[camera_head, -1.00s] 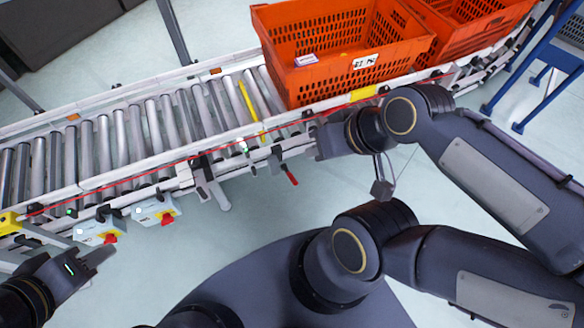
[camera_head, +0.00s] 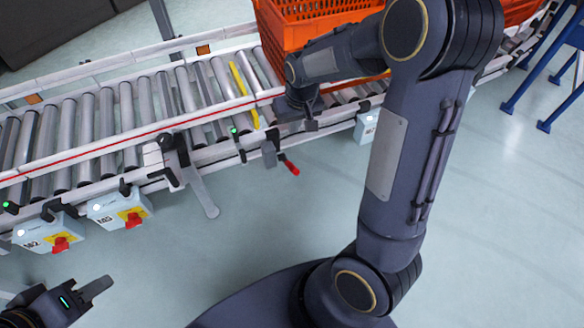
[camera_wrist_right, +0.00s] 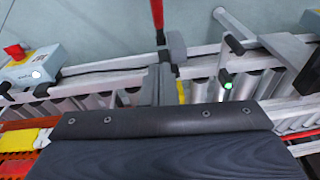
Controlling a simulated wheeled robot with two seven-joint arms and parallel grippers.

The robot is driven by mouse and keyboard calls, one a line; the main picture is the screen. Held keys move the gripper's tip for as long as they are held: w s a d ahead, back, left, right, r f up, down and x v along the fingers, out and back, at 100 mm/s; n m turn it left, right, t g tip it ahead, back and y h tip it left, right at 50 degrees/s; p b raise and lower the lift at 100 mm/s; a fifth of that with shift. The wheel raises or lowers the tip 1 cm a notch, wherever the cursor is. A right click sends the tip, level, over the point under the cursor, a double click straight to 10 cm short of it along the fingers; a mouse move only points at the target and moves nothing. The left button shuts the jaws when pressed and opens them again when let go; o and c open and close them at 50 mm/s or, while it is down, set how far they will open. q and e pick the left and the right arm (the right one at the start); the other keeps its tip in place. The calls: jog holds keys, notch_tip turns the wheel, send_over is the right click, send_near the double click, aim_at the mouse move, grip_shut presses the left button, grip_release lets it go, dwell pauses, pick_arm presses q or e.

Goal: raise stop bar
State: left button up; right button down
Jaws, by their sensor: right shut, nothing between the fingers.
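The yellow stop bar (camera_head: 244,92) lies across the conveyor between rollers, just left of the orange tote; I cannot tell its height. Part of it shows in the right wrist view (camera_wrist_right: 181,92). A lever with a red handle (camera_head: 291,168) hangs on the conveyor's front side near the bar's near end. Its red handle (camera_wrist_right: 157,12) is at the top of the right wrist view. My right gripper (camera_head: 303,122) is shut and empty, above the front rail beside the lever, pointing down. My left gripper (camera_head: 98,288) is low at the left, away from the conveyor; its jaw gap is unclear.
An orange tote (camera_head: 275,38) stands on the rollers behind my right arm, with another to its right. Control boxes with red knobs (camera_head: 122,208) and a grey bracket (camera_head: 192,180) line the front side. A blue frame (camera_head: 545,85) stands at right. Floor in front is clear.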

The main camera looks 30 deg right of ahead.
jog(key=shift+f, duration=0.1)
jog(key=b, duration=0.4)
send_over(291, 164)
jog(key=w, duration=0.2)
jog(key=f, duration=0.9)
jog(key=shift+s+d+f, duration=0.15)
jog(key=shift+d+f, duration=0.2)
jog(key=shift+s+a+f+b, duration=0.1)
jog(key=shift+s+f+b, duration=0.2)
jog(key=shift+f, duration=0.25)
jog(key=shift+s+a+f+b, duration=0.15)
jog(key=shift+s+f, duration=0.1)
jog(key=shift+f, duration=0.3)
jog(key=shift+s+f, duration=0.5)
jog(key=shift+f, duration=0.05)
jog(key=shift+b, duration=0.3)
